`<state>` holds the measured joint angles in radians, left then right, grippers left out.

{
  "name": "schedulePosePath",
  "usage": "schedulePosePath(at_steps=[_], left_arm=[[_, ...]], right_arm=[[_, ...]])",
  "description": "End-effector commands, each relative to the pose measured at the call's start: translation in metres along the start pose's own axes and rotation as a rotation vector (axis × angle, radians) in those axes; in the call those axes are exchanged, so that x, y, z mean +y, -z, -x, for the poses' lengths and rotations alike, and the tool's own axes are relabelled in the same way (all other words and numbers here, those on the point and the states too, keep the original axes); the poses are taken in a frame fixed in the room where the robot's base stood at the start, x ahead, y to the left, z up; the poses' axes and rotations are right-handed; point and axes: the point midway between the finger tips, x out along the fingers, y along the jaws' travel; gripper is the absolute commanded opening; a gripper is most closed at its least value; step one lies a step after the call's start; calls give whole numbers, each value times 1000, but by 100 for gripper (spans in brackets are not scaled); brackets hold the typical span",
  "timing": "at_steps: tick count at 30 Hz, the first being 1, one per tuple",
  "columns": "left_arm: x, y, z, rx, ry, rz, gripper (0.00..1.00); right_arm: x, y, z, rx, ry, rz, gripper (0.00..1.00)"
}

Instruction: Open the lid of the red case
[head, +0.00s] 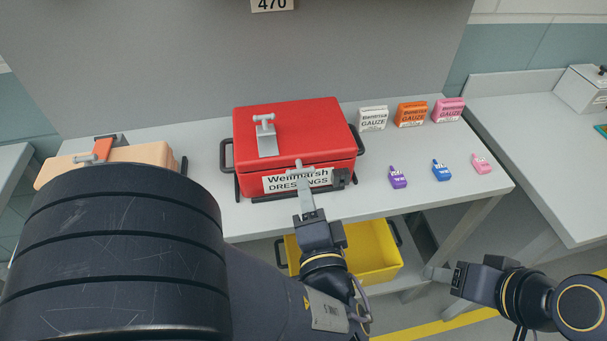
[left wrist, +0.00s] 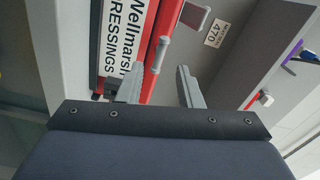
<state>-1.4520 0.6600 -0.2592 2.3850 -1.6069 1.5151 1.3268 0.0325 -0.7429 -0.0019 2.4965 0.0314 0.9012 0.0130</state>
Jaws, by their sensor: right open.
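The red case (head: 290,118) stands on the grey table in the head view, its lid lying shut. A grey T-shaped handle (head: 265,125) stands on the lid, and a small grey handle (head: 299,165) sits at its front edge. The white label reads "Wellmarsh DRESSINGS". My left gripper (head: 306,190) is in front of the case, just below the front handle. In the left wrist view its fingers (left wrist: 158,70) are apart, with a grey handle (left wrist: 157,55) just ahead between them; contact cannot be told. My right gripper (head: 432,273) is open and empty, low at the right, away from the case.
A tan case (head: 135,153) stands left, partly behind my left arm. Gauze boxes (head: 410,114) and small purple, blue and pink items (head: 440,170) are right of the red case. A yellow bin (head: 372,258) is below the table. A grey wall (head: 200,50) rises behind.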

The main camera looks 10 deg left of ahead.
Motion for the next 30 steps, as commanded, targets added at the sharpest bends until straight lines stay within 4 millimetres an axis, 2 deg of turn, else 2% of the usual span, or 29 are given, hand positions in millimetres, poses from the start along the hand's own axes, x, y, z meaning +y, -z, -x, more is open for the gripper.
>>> schedulePosePath(at_steps=[3, 9, 13, 20, 28, 30], left_arm=[[-2, -1, -21, -7, -1, -3, 33], [-1, -1, -46, -5, -2, -2, 33], [0, -1, -53, -4, -4, -2, 33], [1, -1, -54, -3, -4, -2, 33], [1, -1, -54, -3, -4, -2, 0], [1, -1, -54, -3, -4, -1, 0]], right_arm=[[-2, 2, 5, 0, 0, 0, 54], [-4, 4, 8, 0, 0, 0, 54], [-4, 4, 8, 0, 0, 0, 54], [-4, 4, 8, 0, 0, 0, 54], [-4, 4, 8, 0, 0, 0, 54], [-4, 4, 8, 0, 0, 0, 54]])
